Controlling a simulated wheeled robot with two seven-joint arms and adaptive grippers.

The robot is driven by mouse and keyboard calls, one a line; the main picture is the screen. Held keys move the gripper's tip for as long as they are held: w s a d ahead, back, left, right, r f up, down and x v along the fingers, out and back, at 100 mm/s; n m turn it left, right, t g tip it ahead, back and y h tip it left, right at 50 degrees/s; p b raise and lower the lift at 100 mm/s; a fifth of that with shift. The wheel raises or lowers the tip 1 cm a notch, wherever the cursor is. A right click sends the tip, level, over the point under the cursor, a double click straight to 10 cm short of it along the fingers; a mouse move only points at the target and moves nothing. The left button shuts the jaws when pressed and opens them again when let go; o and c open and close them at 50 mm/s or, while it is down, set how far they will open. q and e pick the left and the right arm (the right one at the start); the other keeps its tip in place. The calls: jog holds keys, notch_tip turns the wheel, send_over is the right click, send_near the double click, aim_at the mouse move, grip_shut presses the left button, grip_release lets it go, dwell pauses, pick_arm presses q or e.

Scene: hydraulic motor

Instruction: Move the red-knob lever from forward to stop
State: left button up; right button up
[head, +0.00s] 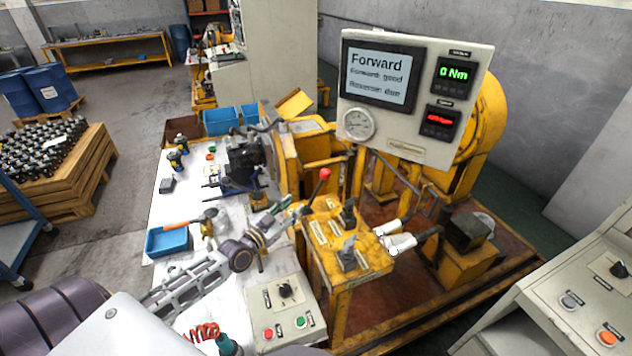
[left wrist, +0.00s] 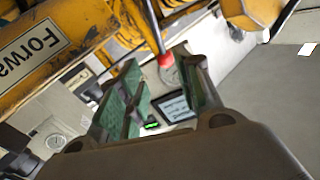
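The red-knob lever (head: 324,175) stands up from the yellow control stand (head: 318,262), its rod slanting down to the left from the knob. My left gripper (head: 282,208) is just left of and below the knob in the head view. In the left wrist view the red knob (left wrist: 166,60) shows between the tips of my open left gripper (left wrist: 160,80), with green pads on both sides and gaps visible. I cannot tell whether the knob is within the fingers' depth. My right gripper is not in view.
The display panel (head: 415,90) reads "Forward", "Forward: good" and 0 Nm. A white bench (head: 180,235) with tools and a blue tray (head: 167,242) lies left. A button box (head: 285,310) is in front.

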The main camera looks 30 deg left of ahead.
aim_at(319, 183)
pick_arm(q)
jog(key=shift+r, duration=0.1)
dwell(0.3)
jog(key=shift+w, duration=0.25)
jog(key=shift+w+d, duration=0.45)
jog(key=shift+w, duration=1.7)
jog(key=shift+w+d, duration=0.4)
jog(key=shift+w, duration=1.8)
jog(key=shift+w+d, duration=0.45)
jog(key=shift+w, duration=1.7)
jog(key=c, duration=0.7)
jog(key=shift+a+r, duration=0.1)
grip_shut()
